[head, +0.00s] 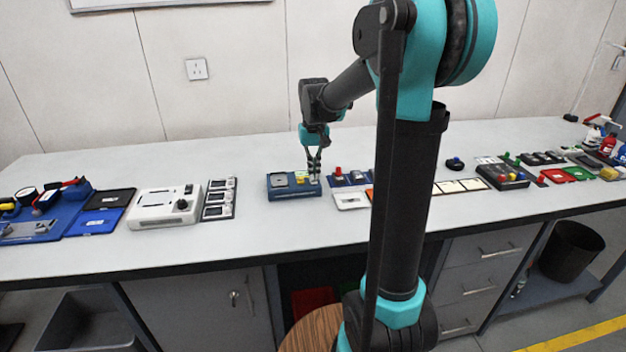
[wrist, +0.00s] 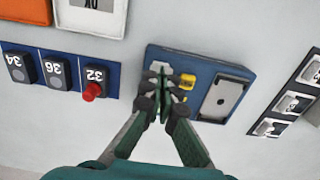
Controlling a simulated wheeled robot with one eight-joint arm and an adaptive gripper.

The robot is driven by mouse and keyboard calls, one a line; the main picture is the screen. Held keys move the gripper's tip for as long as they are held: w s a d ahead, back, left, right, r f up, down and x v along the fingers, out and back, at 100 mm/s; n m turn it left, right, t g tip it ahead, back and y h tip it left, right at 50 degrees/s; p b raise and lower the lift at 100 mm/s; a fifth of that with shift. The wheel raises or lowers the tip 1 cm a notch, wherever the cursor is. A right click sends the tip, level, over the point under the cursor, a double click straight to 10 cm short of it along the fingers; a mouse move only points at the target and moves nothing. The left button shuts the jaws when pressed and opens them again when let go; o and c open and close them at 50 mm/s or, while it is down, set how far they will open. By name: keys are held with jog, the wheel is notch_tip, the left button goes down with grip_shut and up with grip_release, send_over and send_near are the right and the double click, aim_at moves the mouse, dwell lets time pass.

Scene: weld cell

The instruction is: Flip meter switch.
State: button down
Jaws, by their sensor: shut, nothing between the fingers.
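A blue box (head: 284,191), which looks like the meter, lies on the bench near the middle in the head view. It has a grey panel with a dark mark, and a yellow-green part beside it. It also shows in the wrist view (wrist: 205,62), with the grey panel (wrist: 222,98) and a yellow part (wrist: 187,81). My gripper (head: 315,176) is shut and empty, pointing down at the right end of this box. In the wrist view its fingertips (wrist: 164,78) cover a pale part that may be the switch. Contact and the switch's position cannot be told.
A blue panel with numbered switches and a red knob (wrist: 91,91) lies close beside the box. A white instrument with a dial (head: 163,207) and a dark strip of small units (head: 219,198) lie to the left. Bare bench shows in front (head: 270,230).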

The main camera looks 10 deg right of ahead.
jog(key=shift+f, duration=0.6)
dwell(0.3)
jog(key=shift+r, duration=3.5)
